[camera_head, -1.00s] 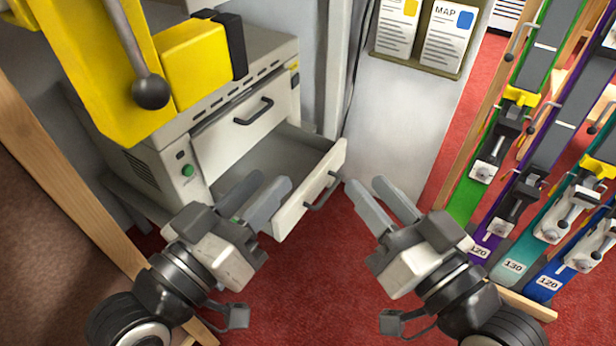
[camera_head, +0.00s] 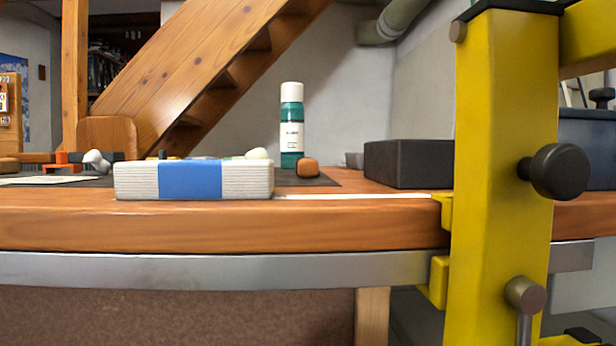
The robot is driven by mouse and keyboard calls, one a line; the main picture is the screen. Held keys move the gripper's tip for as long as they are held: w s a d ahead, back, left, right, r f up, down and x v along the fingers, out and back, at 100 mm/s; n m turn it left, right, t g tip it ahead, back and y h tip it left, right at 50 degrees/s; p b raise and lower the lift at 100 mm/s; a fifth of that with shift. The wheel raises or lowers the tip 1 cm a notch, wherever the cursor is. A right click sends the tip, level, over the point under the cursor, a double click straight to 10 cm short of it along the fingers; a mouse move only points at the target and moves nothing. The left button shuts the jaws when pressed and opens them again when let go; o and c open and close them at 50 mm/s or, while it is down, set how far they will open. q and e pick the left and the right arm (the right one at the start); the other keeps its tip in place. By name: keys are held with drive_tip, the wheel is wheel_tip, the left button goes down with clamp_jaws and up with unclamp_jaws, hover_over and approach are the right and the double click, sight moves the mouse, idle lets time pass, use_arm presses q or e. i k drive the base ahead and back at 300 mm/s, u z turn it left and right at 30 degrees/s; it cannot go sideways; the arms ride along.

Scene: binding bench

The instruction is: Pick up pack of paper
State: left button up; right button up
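A pack of paper (camera_head: 136,180), white with a broad blue band around its middle, lies flat at the front edge of the wooden bench, left of centre in the head view. Its long side faces me, and nothing covers its front. Neither of my grippers is in the head view now, so their state does not show.
The bench top (camera_head: 330,222) has a metal rail (camera_head: 200,270) below its edge. A yellow clamp frame (camera_head: 500,170) with dark knobs stands at the right. A green bottle (camera_head: 292,130), a brown rounded block (camera_head: 307,168) and a dark box (camera_head: 408,163) sit behind the edge.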

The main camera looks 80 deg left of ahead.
sight(216, 180)
drive_tip(key=z, duration=0.1)
drive_tip(key=k, duration=1)
drive_tip(key=u, duration=1.85)
